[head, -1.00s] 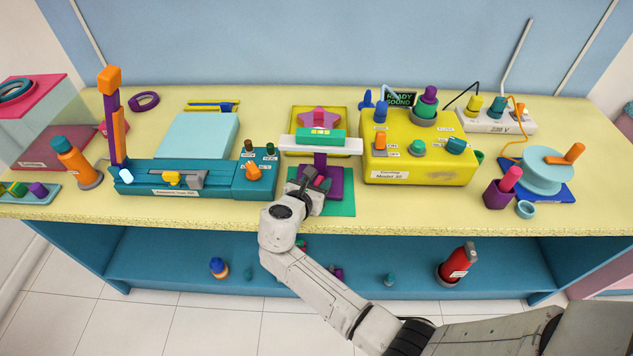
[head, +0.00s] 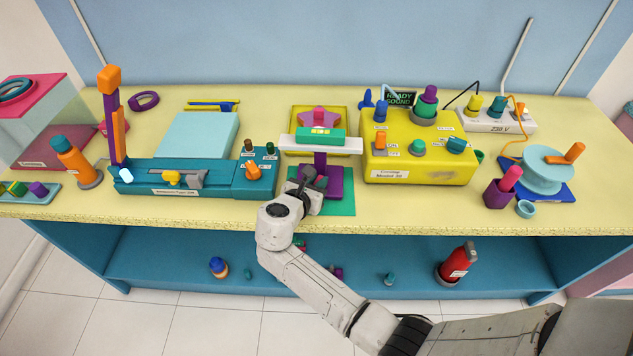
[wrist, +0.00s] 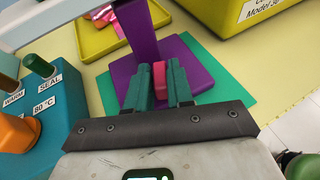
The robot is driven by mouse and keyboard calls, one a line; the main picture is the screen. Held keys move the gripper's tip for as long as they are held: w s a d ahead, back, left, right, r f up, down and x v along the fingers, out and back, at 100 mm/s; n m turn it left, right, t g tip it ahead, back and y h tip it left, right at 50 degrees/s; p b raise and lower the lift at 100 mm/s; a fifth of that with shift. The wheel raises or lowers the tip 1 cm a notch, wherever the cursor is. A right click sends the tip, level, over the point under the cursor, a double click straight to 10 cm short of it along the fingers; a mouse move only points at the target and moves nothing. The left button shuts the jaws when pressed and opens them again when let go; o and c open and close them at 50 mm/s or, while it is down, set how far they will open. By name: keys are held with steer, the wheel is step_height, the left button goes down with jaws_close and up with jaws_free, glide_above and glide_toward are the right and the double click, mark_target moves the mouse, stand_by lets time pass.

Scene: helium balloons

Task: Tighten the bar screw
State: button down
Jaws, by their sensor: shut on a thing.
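The bar stand is a purple post (head: 320,160) on a purple base (head: 334,186), with a white bar (head: 347,146) across its top. The post also shows in the wrist view (wrist: 132,35). A small pink piece, apparently the bar screw (wrist: 161,82), is low at the front of the post. My gripper (wrist: 158,70) is shut on it, with a green finger on either side. In the head view my gripper (head: 310,180) is in front of the post, and the screw is hidden there.
A green mat (head: 345,208) lies under the stand, and a yellow tray (head: 341,113) is behind it. A teal sealing machine (head: 215,190) stands close on the left. The table's front edge is below my wrist.

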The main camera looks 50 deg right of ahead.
steer(key=m+g, duration=0.2)
steer(key=shift+w+g+b, duration=0.3)
steer(key=shift+b, duration=0.05)
steer(key=m+g+b, duration=0.1)
steer(key=m+g, duration=0.2)
steer(key=shift+w+f, duration=0.15)
steer(key=m+g+b, duration=0.2)
steer(key=g, duration=0.1)
steer(key=shift+w+m+b, duration=0.15)
steer(key=shift+m+b, duration=0.15)
steer(key=shift+w+d+m+g+y+b, duration=0.1)
steer(key=shift+m+g+y+b, duration=0.9)
steer(key=shift+m+g, duration=0.4)
steer(key=shift+g, duration=0.3)
steer(key=c, duration=1.1)
jaws_free()
steer(key=shift+y, duration=0.3)
